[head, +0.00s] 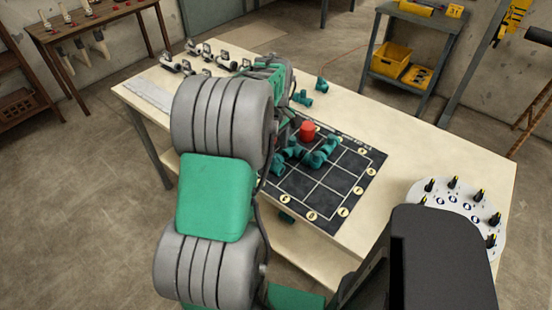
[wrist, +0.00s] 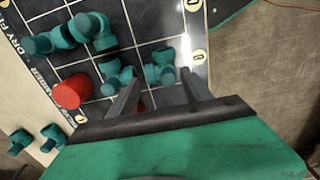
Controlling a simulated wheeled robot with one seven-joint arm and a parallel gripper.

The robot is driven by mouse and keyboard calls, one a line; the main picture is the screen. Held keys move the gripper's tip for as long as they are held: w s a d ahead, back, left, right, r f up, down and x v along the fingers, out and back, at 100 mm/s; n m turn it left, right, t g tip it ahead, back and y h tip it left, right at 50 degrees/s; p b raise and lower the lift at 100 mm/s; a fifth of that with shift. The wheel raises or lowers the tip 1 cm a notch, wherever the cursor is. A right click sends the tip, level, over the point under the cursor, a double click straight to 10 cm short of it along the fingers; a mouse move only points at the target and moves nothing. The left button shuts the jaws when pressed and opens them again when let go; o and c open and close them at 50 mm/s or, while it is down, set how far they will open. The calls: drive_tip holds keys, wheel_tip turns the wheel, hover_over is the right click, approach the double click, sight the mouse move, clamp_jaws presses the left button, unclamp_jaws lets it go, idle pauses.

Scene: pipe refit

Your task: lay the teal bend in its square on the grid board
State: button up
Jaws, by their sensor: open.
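The black grid board (head: 322,202) lies on the table, with white lines and round yellow marks along its edges; it also fills much of the wrist view (wrist: 150,20). Several teal pipe pieces lie on it. In the wrist view one short teal piece, looking like a bend (wrist: 160,68), lies between my fingertips, close to the right one. My gripper (wrist: 160,76) is open around it; I cannot tell whether the fingers touch it. Another teal piece (wrist: 116,74) lies just left of the left finger. In the head view my arm hides the gripper.
A red cylinder (head: 307,131) stands at the board's far side, with more teal pieces (head: 321,152) near it. Loose teal fittings (head: 302,98) lie beyond the board. A round white plate with black-and-yellow knobs (head: 455,205) sits at the table's right. The board's near right squares look bare.

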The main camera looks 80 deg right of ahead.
sight(276, 161)
wheel_tip(276, 161, up, 7)
drive_tip(key=w+a+r+n+t+h, duration=0.1)
drive_tip(key=w+a+r+n, duration=0.1)
drive_tip(key=w+a, duration=1.9)
drive_tip(key=w+a+f+n+t, duration=0.1)
drive_tip(key=a, duration=1.2)
drive_tip(key=w+a+f+n+t+y, duration=0.1)
drive_tip(key=w+a, duration=0.1)
drive_tip(key=a, duration=1.1)
drive_tip(key=shift+a+f+n, duration=0.3)
drive_tip(key=shift+f, duration=0.05)
drive_tip(key=shift+c, duration=0.6)
